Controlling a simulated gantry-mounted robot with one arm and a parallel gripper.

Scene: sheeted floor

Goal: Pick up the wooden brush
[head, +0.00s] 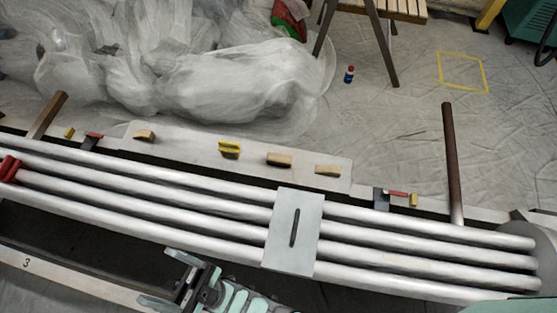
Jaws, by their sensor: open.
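Several small blocks lie in a row on a pale board (185,148) behind the metal pipes. Three have wooden tops: one at the left (144,135), one right of the middle with a dark underside (279,159), and one at the right end (327,170). A yellow block (229,148) lies among them. Which one is the wooden brush I cannot tell for certain at this size. My gripper (168,281) is at the bottom of the head view, in front of the pipes. Its fingers are apart with nothing between them, well away from the blocks.
Long metal pipes (400,236) run across between my gripper and the board, with a slotted grey plate (294,232) over them. Brown posts (451,160) (48,114) rise at both sides. Clear plastic sheeting (230,85) is heaped behind. A small bottle (349,74) stands on the floor.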

